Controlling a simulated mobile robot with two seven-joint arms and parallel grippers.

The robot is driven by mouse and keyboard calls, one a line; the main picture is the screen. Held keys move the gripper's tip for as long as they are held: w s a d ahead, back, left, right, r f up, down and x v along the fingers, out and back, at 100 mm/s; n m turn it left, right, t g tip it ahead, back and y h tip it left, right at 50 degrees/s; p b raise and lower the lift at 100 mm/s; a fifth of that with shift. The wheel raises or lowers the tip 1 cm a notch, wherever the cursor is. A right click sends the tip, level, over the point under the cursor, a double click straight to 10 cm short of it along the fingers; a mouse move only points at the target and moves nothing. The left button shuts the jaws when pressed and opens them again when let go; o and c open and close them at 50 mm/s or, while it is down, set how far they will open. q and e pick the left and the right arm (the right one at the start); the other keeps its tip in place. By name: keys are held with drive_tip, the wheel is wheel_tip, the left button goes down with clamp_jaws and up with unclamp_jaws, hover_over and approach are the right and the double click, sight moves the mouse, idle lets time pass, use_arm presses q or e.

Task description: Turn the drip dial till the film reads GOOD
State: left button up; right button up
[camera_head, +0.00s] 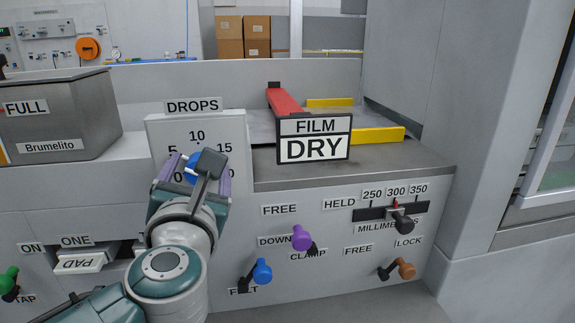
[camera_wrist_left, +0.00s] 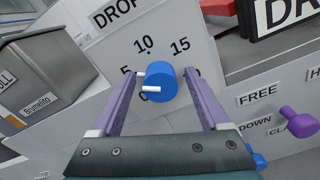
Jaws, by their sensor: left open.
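The blue drip dial (camera_wrist_left: 160,90) sits on the panel headed DROPS (camera_head: 195,106), with 5, 10 and 15 around it. White bars stick out on the dial's left side; I cannot tell which number it is set to. In the head view the dial (camera_head: 190,171) is partly hidden by my gripper. My left gripper (camera_wrist_left: 161,76) is open, with one purple finger on each side of the dial; I see a gap on both sides. The film sign (camera_head: 314,139) reads DRY. My right gripper is not in view.
A grey bin (camera_head: 60,118) marked FULL and Brumelito stands left of the panel. Purple (camera_head: 301,237), blue (camera_head: 262,271) and orange (camera_head: 406,268) knobs stick out on the lower right front. A millimetre slider (camera_head: 402,222) is above them. A red bar (camera_head: 284,100) lies behind the sign.

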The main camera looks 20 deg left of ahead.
use_arm(q)
drive_tip(key=shift+c, duration=0.3)
clamp_jaws()
drive_tip(key=shift+m, duration=0.3)
drive_tip(key=m+p, duration=0.1)
drive_tip(key=m, duration=0.1)
drive_tip(key=shift+m, duration=0.4)
drive_tip(key=m+p, duration=0.1)
drive_tip(key=m, duration=0.1)
drive_tip(key=shift+d+m, duration=0.1)
drive_tip(key=shift+m, duration=0.3)
drive_tip(key=m+p, duration=0.1)
drive_tip(key=m, duration=0.4)
drive_tip(key=shift+f+p, duration=0.15)
drive_tip(key=shift+p, duration=0.2)
drive_tip(key=shift+m, duration=0.4)
